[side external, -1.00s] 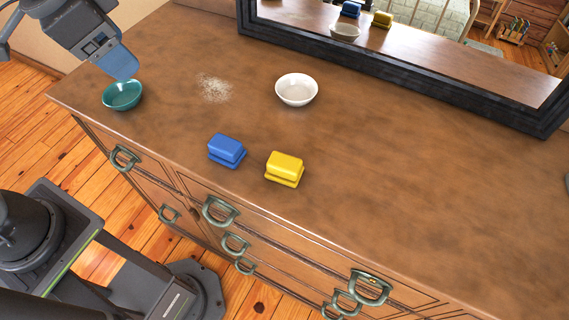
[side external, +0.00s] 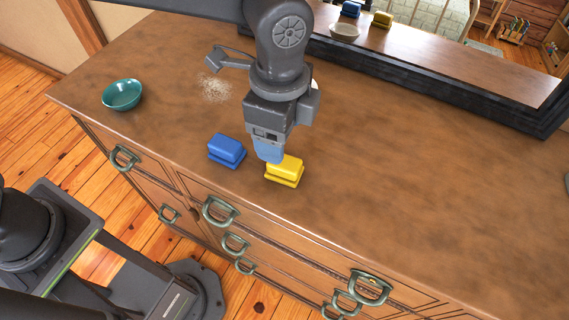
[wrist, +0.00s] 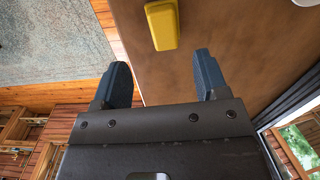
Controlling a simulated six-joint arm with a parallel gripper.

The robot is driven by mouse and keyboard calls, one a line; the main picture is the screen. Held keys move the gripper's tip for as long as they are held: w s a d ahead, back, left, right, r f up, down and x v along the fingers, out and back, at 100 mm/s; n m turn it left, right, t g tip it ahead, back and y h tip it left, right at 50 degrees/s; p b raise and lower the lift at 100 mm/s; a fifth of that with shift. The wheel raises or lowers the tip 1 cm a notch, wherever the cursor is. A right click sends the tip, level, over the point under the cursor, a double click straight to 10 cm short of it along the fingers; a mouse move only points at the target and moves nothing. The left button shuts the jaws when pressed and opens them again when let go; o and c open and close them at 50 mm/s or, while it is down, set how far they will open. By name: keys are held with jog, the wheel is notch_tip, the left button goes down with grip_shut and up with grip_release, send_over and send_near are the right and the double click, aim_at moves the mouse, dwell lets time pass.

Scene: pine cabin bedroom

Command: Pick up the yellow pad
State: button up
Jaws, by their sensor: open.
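The yellow pad (side external: 286,172) lies on the dresser top near its front edge, just right of the blue pad (side external: 226,150). My gripper (side external: 268,152) is above the dresser and overlaps the yellow pad's upper left corner in the side view. In the wrist view my gripper (wrist: 160,80) is open with nothing between its two blue fingers.
A teal bowl (side external: 122,95) stands at the dresser's left end. Pale crumbs (side external: 214,88) lie behind the blue pad. The white bowl is almost wholly hidden behind my arm. A dark-framed mirror (side external: 400,75) lines the back. The dresser top (side external: 420,170) is clear to the right.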

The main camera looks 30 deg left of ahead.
jog(key=f, duration=0.8)
jog(key=shift+w+d+f, duration=0.2)
jog(key=shift+w+f, duration=0.05)
jog(key=shift+f, duration=0.15)
jog(key=c, duration=1)
jog(key=shift+r, duration=0.1)
jog(key=shift+r, duration=0.55)
jog(key=r, duration=0.2)
jog(key=a+r, duration=0.1)
jog(key=shift+w+a+r, duration=0.1)
jog(key=shift+w+r, duration=0.15)
jog(key=shift+r, duration=0.1)
jog(key=w+a+r, duration=0.1)
jog(key=a+r, duration=0.1)
jog(key=a, duration=0.1)
jog(key=w+a+r, duration=0.1)
jog(key=a+r, duration=0.1)
jog(key=a, duration=0.1)
jog(key=a+r, duration=0.2)
jog(key=a, duration=0.2)
jog(key=shift+w, duration=0.4)
